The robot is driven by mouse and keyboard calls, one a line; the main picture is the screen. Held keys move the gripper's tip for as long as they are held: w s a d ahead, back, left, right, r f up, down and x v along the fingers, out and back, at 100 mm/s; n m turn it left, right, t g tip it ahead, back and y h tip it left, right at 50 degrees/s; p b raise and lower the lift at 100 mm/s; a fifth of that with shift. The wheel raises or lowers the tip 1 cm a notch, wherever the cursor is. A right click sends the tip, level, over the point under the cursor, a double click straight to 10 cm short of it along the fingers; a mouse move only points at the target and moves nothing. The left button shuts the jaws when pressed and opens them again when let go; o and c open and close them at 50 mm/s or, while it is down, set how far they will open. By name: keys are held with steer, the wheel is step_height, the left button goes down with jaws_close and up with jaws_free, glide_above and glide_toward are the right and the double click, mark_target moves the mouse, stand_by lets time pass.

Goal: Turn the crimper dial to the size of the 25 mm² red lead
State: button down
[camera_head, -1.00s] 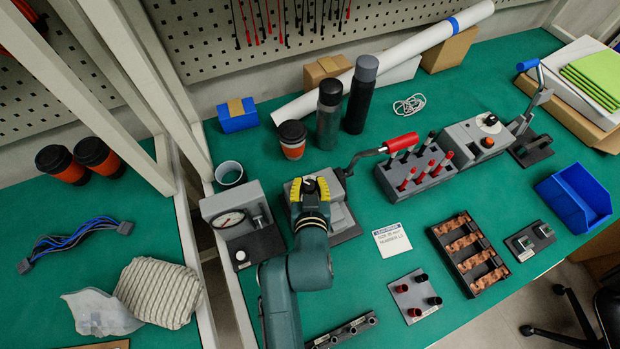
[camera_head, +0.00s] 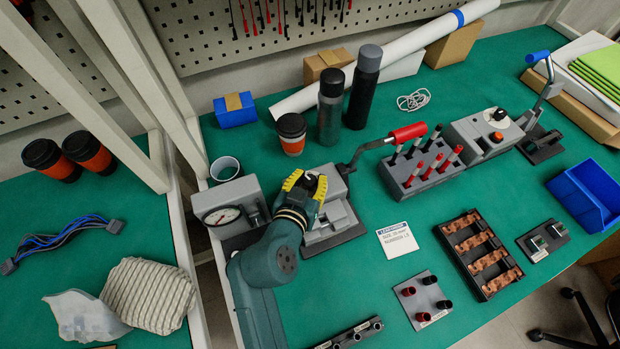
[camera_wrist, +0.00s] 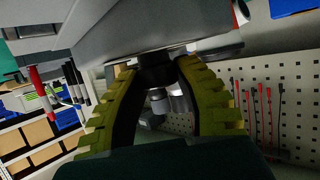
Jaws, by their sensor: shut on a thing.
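The crimper (camera_head: 338,222) is a grey block with a long red-handled lever (camera_head: 407,133), standing on the bench left of centre. My gripper (camera_head: 306,182) has yellow fingers and is at the top of the crimper. In the wrist view, the fingers are closed around a dark round dial (camera_wrist: 156,70) under a grey housing. The dial's marks and setting cannot be read. A block (camera_head: 424,166) right of the crimper holds red and black leads upright; one red lead (camera_head: 451,158) stands at its right. A white card (camera_head: 397,241) shows small, partly legible size text.
A gauge box (camera_head: 222,196) stands close left of the crimper, and a cup (camera_head: 291,133) and dark bottles (camera_head: 362,86) behind it. A second lever tool (camera_head: 541,140) is farther right. A plate with short posts (camera_head: 422,300) and a busbar tray (camera_head: 480,255) lie in front.

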steer(key=c, duration=0.7)
jaws_free()
steer(key=shift+f, duration=0.1)
steer(key=v, duration=1.2)
